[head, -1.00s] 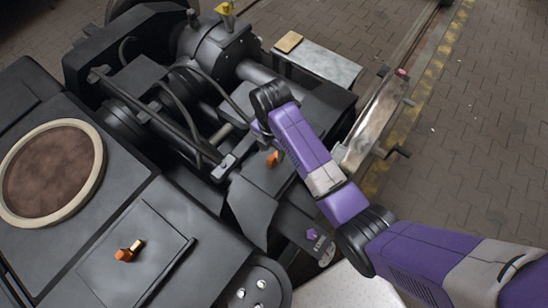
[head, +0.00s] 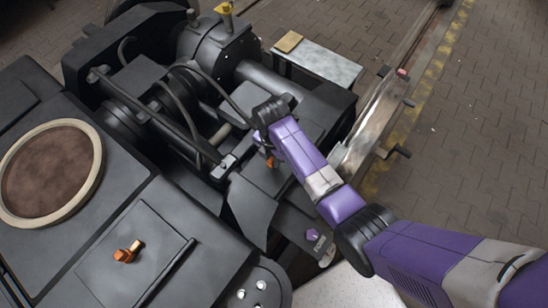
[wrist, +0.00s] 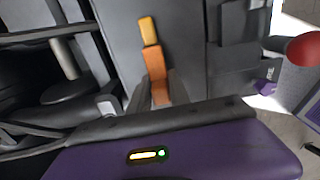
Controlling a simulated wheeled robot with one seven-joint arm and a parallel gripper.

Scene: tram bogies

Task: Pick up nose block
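A small orange block with a yellow end (wrist: 154,65) lies on a dark panel in the wrist view. I take it to be the nose block, but nothing labels it. It partly shows in the head view (head: 271,161), just below my wrist. My gripper (wrist: 161,92) is over its near end, with one grey finger on each side of the orange part. The fingers look apart, and I cannot tell whether they touch it. In the head view the fingers of my gripper are mostly hidden by my wrist.
Another orange piece (head: 128,252) sits on the left dark cover. A tan block (head: 288,42) lies on a grey slab (head: 325,64) behind. Bogie rods, hoses and a cylinder (head: 215,45) crowd the left of my wrist. Paved floor (head: 490,130) is open at right.

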